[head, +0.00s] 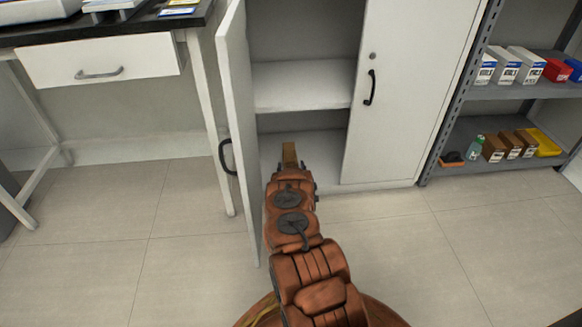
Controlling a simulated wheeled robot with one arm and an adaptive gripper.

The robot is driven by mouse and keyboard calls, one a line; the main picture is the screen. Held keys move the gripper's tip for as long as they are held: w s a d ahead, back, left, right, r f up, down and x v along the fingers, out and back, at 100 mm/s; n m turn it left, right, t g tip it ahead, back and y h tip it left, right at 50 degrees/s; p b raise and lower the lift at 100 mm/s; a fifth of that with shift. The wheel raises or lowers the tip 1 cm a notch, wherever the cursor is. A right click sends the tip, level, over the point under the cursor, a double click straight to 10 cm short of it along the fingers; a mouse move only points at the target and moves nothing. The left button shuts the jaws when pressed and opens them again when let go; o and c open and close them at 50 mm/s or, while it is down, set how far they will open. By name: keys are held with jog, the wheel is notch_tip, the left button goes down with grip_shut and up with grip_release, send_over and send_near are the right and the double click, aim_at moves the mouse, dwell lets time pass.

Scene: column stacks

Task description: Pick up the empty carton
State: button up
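My arm reaches forward into the open left side of a white cabinet, with my gripper (291,176) low at the bottom compartment. The gripper's fingers are hidden by my own arm, so I cannot tell whether they are open or shut. A small tan-brown piece (289,153) shows just beyond the gripper. It may be part of the carton, but most of it is hidden and I cannot tell whether it is held.
The cabinet's left door (238,125) stands open close to my arm's left; the right door (405,95) is shut. A drawer desk (100,62) stands left. A grey shelf rack (500,92) at right holds boxes and a bottle. The tiled floor (190,240) is clear.

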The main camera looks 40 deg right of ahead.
jog(key=c, duration=1.1)
jog(key=shift+o, duration=0.2)
